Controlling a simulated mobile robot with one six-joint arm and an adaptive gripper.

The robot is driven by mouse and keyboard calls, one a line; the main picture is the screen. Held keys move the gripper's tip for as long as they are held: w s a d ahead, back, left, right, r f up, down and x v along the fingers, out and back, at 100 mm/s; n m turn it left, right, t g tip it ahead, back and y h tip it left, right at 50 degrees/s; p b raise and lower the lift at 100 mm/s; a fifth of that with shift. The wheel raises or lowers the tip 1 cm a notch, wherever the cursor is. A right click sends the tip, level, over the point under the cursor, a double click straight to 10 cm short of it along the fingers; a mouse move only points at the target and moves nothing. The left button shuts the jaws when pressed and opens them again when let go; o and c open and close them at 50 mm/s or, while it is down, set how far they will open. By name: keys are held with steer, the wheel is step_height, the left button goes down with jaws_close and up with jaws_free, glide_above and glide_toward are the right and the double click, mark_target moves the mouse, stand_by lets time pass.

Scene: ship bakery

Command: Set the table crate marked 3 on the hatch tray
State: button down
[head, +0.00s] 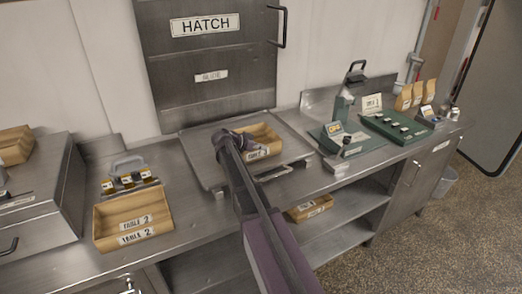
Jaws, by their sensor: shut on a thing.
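The wooden crate (265,133) has a white label that appears to read TABLE 3. It is over the hatch tray (203,162), a flat metal tray below the HATCH door. I cannot tell whether the crate touches the tray or is just above it. My gripper (233,139) is shut on the left side of the crate. My arm and gripper hide part of the crate's left end and part of the tray.
A wooden crate marked TABLE 2 (133,217) stands on the counter to the left, near small jars (127,180). A green scale (345,137) and a green tray (397,127) stand to the right. Another wooden crate (310,208) is on the shelf below.

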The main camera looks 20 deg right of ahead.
stand_by(0.3)
steer(key=c, duration=0.7)
jaws_free()
steer(key=shift+c, duration=0.2)
steer(key=shift+a+r+p, duration=0.35)
steer(key=shift+a+r, duration=0.05)
steer(key=shift+a, duration=0.05)
steer(key=p+v, duration=0.5)
steer(key=v, duration=0.6)
steer(key=shift+s+f, duration=0.1)
steer(key=shift+s, duration=0.1)
